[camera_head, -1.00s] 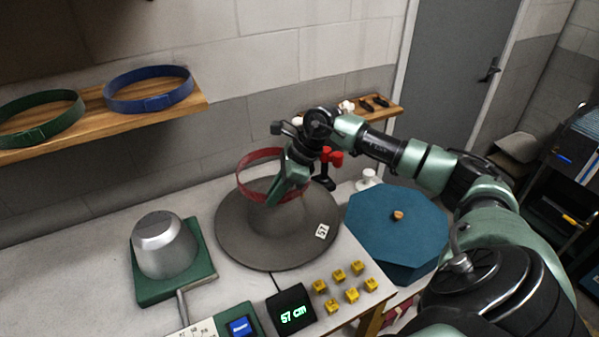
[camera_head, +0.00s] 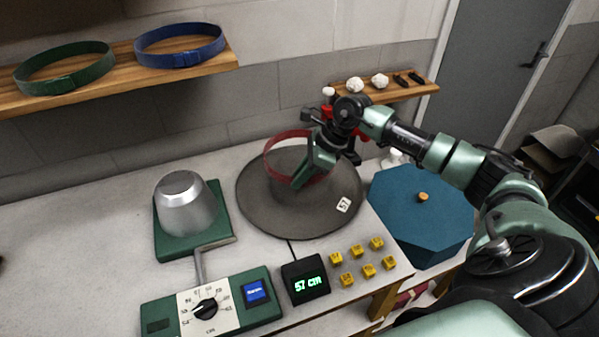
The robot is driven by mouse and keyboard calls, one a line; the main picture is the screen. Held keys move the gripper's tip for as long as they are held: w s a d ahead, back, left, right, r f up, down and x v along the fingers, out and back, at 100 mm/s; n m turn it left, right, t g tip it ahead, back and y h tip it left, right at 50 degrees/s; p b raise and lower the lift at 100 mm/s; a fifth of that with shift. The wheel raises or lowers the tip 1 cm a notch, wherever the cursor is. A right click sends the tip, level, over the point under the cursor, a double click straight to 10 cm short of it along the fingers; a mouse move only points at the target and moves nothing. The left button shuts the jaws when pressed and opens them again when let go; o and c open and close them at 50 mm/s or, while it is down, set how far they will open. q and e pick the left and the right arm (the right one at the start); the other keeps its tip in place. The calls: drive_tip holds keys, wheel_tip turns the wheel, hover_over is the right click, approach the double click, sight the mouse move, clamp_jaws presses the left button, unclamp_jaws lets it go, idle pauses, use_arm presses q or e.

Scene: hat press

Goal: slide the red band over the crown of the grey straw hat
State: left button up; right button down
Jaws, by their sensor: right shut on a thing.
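The grey straw hat (camera_head: 262,205) lies on the table with its wide brim flat and a white "57" tag on the brim. The red band (camera_head: 275,143) is a thin ring at the hat's crown, and grey shows through it. I cannot tell how far down around the crown it sits. My right gripper (camera_head: 303,178) reaches in from the right and is shut on the front right part of the red band, covering part of it and of the crown. My left gripper is not in view.
A metal hat form (camera_head: 185,203) on a green base stands left of the hat. In front are a dial panel (camera_head: 207,308), a "57 cm" display (camera_head: 305,279) and several yellow blocks (camera_head: 347,280). A blue octagonal box (camera_head: 424,218) is on the right. A shelf (camera_head: 122,76) holds green and blue bands.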

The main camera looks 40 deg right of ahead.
drive_tip(key=shift+f+b, duration=1.25)
drive_tip(key=shift+f, duration=1.95)
drive_tip(key=shift+f+b, duration=1.85)
drive_tip(key=shift+f+b, duration=0.7)
drive_tip(key=shift+b, duration=0.05)
drive_tip(key=c, duration=1.3)
unclamp_jaws()
drive_tip(key=shift+r, duration=0.1)
drive_tip(key=shift+s+r, duration=0.1)
drive_tip(key=shift+d, duration=0.1)
drive_tip(key=shift+r, duration=0.1)
